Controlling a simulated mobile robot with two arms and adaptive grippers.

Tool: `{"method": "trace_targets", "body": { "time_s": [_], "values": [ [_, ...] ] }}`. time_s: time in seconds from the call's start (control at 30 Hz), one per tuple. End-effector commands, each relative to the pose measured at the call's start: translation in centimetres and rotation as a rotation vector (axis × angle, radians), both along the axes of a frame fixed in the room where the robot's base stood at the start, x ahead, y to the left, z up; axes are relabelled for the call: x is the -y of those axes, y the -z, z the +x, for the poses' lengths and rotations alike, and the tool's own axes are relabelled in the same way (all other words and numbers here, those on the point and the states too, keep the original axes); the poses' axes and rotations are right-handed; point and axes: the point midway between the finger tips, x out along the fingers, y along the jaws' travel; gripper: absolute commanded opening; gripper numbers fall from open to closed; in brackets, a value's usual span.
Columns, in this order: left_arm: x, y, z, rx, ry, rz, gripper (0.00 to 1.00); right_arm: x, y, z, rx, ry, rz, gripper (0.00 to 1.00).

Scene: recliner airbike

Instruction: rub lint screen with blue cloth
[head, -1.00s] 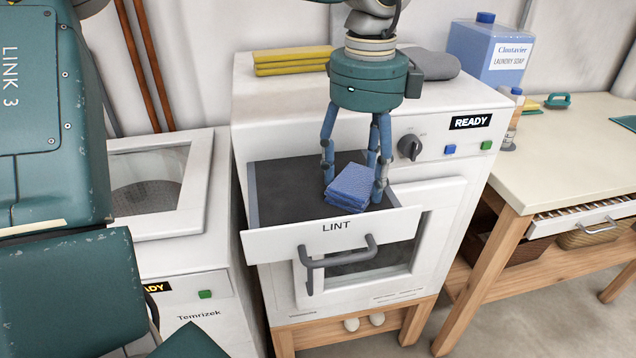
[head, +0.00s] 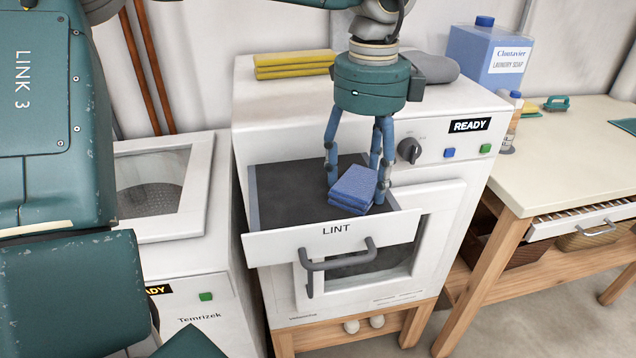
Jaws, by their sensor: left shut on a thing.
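The blue cloth (head: 354,187) is a folded pad in the right part of the open lint drawer. My left gripper (head: 356,185) points straight down and is shut on the cloth, with one finger on either side of it. The lint screen (head: 295,195) is the dark surface inside the drawer marked LINT (head: 335,237), and its left part is bare. The cloth is at the screen's right side; whether it touches the screen is hard to tell. My right gripper is not in view.
The drawer's front panel and grey handle (head: 340,257) jut out from the white dryer (head: 430,200). Folded yellow cloths (head: 293,65) and a grey bundle (head: 437,67) lie on top. A blue soap jug (head: 488,55) stands behind. A washer (head: 190,240) is at left, a table (head: 570,150) at right.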

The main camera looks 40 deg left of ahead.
Motion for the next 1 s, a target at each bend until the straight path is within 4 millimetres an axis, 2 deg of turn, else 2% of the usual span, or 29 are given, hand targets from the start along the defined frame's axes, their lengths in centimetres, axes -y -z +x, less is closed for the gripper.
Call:
{"method": "trace_targets", "body": {
  "time_s": [0.2,0.47,0.8,1.0],
  "values": [
    [-0.1,-0.1,0.9,0.0,0.0,0.0,0.41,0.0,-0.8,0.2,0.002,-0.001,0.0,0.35],
    [-0.1,-0.2,0.9,0.0,0.0,0.0,0.41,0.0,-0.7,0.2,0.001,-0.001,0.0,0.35],
    [-0.1,-3.0,0.9,0.001,0.0,-0.001,0.41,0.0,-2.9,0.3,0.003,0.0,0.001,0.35],
    [-0.1,-3.1,0.8,0.0,0.0,0.0,0.41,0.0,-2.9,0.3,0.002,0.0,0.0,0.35]
  ]
}}
